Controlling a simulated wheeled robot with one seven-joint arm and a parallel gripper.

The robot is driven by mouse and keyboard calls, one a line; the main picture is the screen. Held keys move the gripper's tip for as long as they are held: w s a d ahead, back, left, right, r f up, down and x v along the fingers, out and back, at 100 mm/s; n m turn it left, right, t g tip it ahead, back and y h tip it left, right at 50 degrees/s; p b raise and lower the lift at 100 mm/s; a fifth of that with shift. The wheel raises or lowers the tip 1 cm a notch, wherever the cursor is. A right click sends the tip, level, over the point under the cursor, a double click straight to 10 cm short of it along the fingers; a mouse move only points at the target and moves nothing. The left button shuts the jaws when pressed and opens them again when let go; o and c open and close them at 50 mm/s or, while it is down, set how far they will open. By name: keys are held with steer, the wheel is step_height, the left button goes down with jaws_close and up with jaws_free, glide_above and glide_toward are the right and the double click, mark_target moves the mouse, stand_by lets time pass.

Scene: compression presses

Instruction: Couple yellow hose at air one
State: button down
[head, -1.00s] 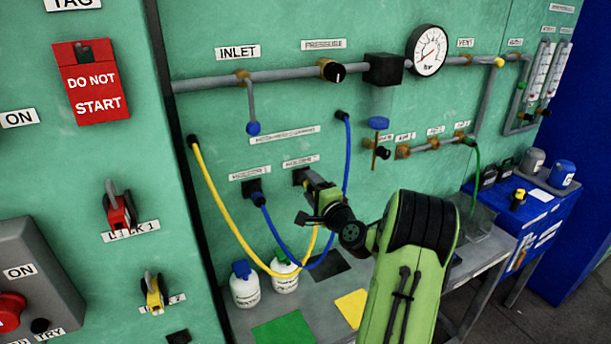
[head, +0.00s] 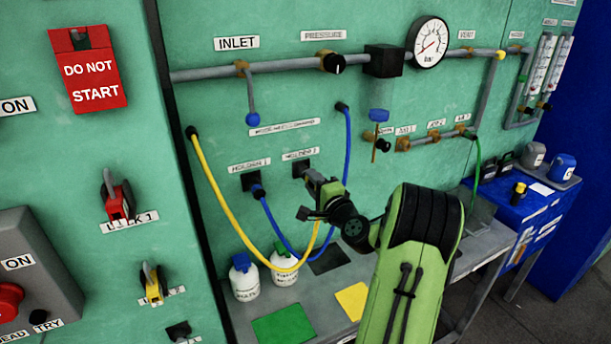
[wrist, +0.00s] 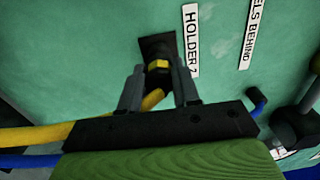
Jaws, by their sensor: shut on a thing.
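The yellow hose (head: 222,219) hangs in a loop from a wall fitting at the left down and up to my gripper. My gripper (head: 312,183) is shut on the yellow hose's end, just in front of the black holder 2 (head: 300,169). In the wrist view the hose's yellow nut (wrist: 158,65) sits between the fingertips, in front of the holder plate (wrist: 152,45). I cannot tell whether the plug is clear of the holder. A manifold (head: 403,145) with several brass ports is to the right; its small labels are too blurred to read.
A blue hose (head: 267,215) runs from holder 1 (head: 251,181), beside and partly behind the yellow hose. White bottles (head: 244,281) stand on the grey bench (head: 320,299) below. A blue-handled valve (head: 379,116) stands out between my gripper and the manifold. A green hose (head: 476,165) hangs at the manifold's right.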

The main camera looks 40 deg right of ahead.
steer(key=shift+s+a+b, duration=0.1)
steer(key=shift+s+b, duration=0.2)
steer(key=shift+s, duration=0.05)
steer(key=shift+s, duration=0.1)
steer(key=shift+s+a+b, duration=0.25)
steer(key=shift+s+b, duration=0.35)
steer(key=shift+s, duration=0.1)
steer(key=b+v, duration=0.2)
steer(key=v, duration=0.2)
steer(key=shift+r+b, duration=0.1)
steer(key=shift+b, duration=0.25)
